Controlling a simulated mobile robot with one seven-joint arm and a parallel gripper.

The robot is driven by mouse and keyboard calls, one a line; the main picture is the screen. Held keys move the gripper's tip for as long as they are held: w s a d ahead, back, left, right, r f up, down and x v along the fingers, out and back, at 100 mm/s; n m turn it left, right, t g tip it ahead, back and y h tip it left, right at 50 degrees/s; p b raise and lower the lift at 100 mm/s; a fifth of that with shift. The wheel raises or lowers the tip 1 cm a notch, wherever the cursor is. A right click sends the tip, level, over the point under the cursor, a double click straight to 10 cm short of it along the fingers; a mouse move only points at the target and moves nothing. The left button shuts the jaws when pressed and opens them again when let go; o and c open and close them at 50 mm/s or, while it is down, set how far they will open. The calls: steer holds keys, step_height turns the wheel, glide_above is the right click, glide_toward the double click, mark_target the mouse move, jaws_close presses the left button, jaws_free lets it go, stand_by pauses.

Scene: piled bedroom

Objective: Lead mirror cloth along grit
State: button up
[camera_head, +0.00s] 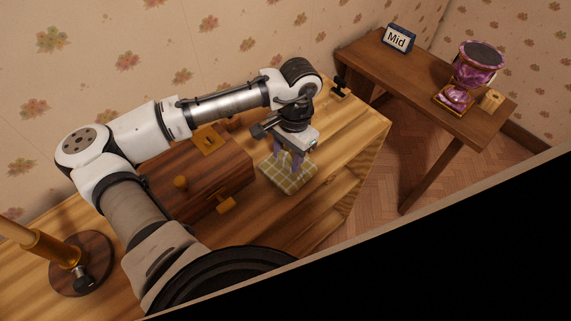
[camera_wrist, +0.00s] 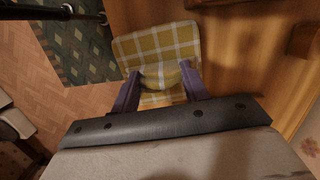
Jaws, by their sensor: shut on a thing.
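The mirror cloth (camera_head: 280,178) is a yellow-olive checked cloth with pale lines. It lies on the light wooden table top near its right side, just right of a dark wooden box. My gripper (camera_head: 291,161) points down onto it, with its purple fingers shut on the cloth's middle. In the wrist view the cloth (camera_wrist: 157,44) spreads beyond the fingers, and a fold of it is pinched up between the fingertips (camera_wrist: 160,80). I cannot make out any grit; the surface under the cloth and gripper is hidden.
The dark wooden box (camera_head: 226,179) with knobs stands close left of the cloth. A brass stand (camera_head: 60,250) is at the lower left. A brown side table (camera_head: 425,88) holds a "Mid" sign (camera_head: 397,39), a purple goblet (camera_head: 475,68) and a small wooden block (camera_head: 491,100).

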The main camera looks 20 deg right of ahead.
steer(key=shift+r+p, duration=1.9)
steer(key=shift+r, duration=0.4)
steer(key=shift+r, duration=2.45)
